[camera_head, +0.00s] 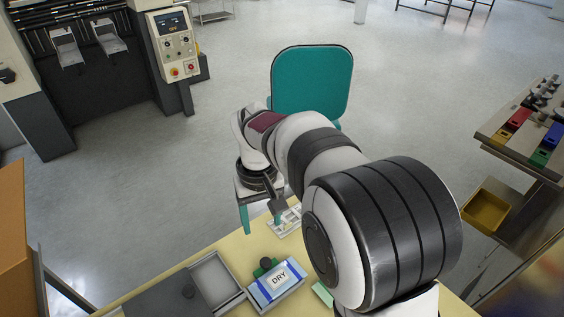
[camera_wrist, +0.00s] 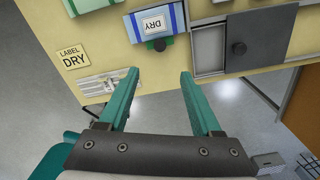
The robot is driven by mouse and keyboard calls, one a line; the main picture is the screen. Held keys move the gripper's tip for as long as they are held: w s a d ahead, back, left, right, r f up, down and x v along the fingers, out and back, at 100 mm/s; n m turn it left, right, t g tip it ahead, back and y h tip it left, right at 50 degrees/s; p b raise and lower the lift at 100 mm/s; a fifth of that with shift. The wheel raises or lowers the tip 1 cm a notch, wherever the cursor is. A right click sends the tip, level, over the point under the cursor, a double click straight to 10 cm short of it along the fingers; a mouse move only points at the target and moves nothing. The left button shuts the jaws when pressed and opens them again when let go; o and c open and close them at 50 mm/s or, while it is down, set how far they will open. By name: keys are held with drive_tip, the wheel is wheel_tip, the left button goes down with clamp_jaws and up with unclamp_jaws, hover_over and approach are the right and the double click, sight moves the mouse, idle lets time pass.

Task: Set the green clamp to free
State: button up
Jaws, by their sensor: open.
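My gripper (camera_wrist: 160,76) has two teal fingers spread well apart with nothing between them. In the wrist view, a small dark green part with a dark round knob, apparently the green clamp (camera_wrist: 159,43), sits at the near edge of a packet (camera_wrist: 155,22) marked DRY. The fingertips are short of the clamp and apart from it. In the head view the clamp (camera_head: 265,266) shows beside the blue-and-white packet (camera_head: 278,280). Its exact setting is too small to tell.
A grey tray with a dark knobbed plate (camera_wrist: 252,38) lies right of the packet in the wrist view. A LABEL DRY card (camera_wrist: 73,57) and a pale slotted piece (camera_wrist: 104,86) lie to the left. A teal chair (camera_head: 312,85) stands beyond the yellow table (camera_head: 240,247).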

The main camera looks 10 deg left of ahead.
sight(265, 261)
wheel_tip(265, 261, down, 16)
drive_tip(key=shift+r, duration=0.15)
clamp_jaws()
idle(0.3)
